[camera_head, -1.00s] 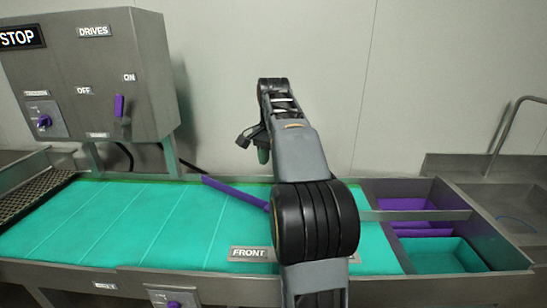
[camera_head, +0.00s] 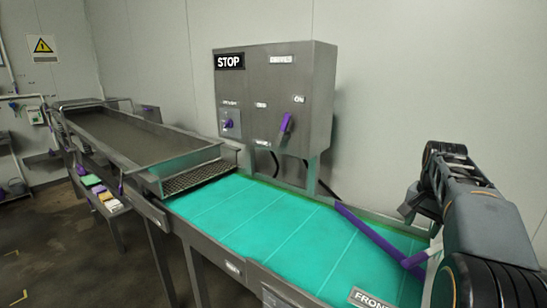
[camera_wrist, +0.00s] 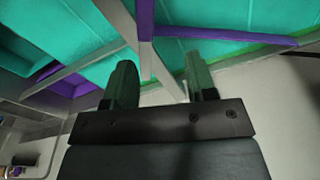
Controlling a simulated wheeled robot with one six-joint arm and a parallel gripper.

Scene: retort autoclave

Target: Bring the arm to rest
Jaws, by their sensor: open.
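My arm (camera_head: 480,215) stands at the right edge of the head view, bent, with its nearer part cut off by the frame. My gripper shows in the wrist view (camera_wrist: 160,72) with its two dark green fingers apart and nothing between them. In the head view the gripper end is small and dark beside the arm, partly hidden by it. The teal conveyor belt (camera_head: 270,220) with a purple bar (camera_head: 375,238) across it lies left of and beyond the arm.
A grey control box (camera_head: 265,95) with a STOP sign (camera_head: 230,61) and a purple lever (camera_head: 285,127) stands behind the belt. A long metal trough (camera_head: 130,135) extends to the far left. Coloured blocks (camera_head: 100,190) sit on a low shelf. The floor (camera_head: 60,245) at left is open.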

